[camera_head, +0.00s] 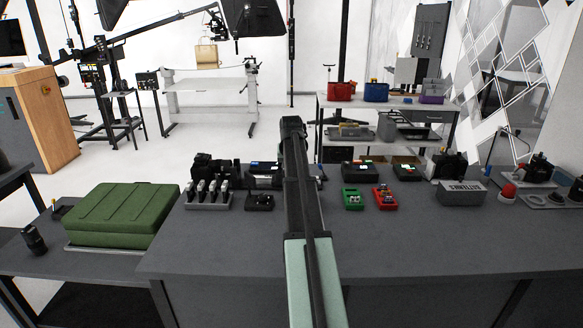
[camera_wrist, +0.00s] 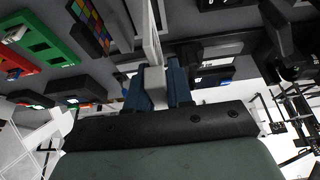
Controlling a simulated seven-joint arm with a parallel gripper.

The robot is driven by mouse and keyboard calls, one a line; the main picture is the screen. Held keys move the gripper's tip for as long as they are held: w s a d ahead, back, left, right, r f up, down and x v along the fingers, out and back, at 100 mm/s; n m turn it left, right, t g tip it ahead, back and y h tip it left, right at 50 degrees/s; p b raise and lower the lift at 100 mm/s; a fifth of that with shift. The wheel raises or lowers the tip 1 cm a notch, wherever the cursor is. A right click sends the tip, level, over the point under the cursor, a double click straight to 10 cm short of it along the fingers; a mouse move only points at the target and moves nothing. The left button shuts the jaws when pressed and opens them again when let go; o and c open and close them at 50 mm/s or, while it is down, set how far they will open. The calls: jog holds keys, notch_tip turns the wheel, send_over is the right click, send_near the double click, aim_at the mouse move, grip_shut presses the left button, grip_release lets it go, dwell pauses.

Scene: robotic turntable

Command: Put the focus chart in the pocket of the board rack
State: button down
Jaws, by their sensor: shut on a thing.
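My gripper (camera_wrist: 155,82) shows in the wrist view with blue fingers shut on a thin pale board, seen nearly edge-on, which seems to be the focus chart (camera_wrist: 152,35). The board sticks out beyond the fingers, and its printed face cannot be read. In the head view my own arm hides the gripper and the board. A dark-framed board with coloured squares (camera_wrist: 92,22) is close by to the left in the wrist view. I cannot clearly make out the board rack or its pocket; whether the coloured board stands in it is unclear.
A green case (camera_head: 122,214) lies at the left. A grey holder (camera_head: 208,203) with several upright items, a green tray (camera_head: 352,199), a red tray (camera_head: 384,197) and a grey box (camera_head: 461,192) line the dark table's back. The table's front (camera_head: 430,245) is clear.

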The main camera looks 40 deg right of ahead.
jog(key=shift+f, duration=2.7)
jog(key=shift+f, duration=1.75)
jog(key=c, duration=0.9)
grip_release()
jog(key=shift+c, duration=0.2)
jog(key=v, duration=1.4)
jog(key=shift+w+f, duration=0.1)
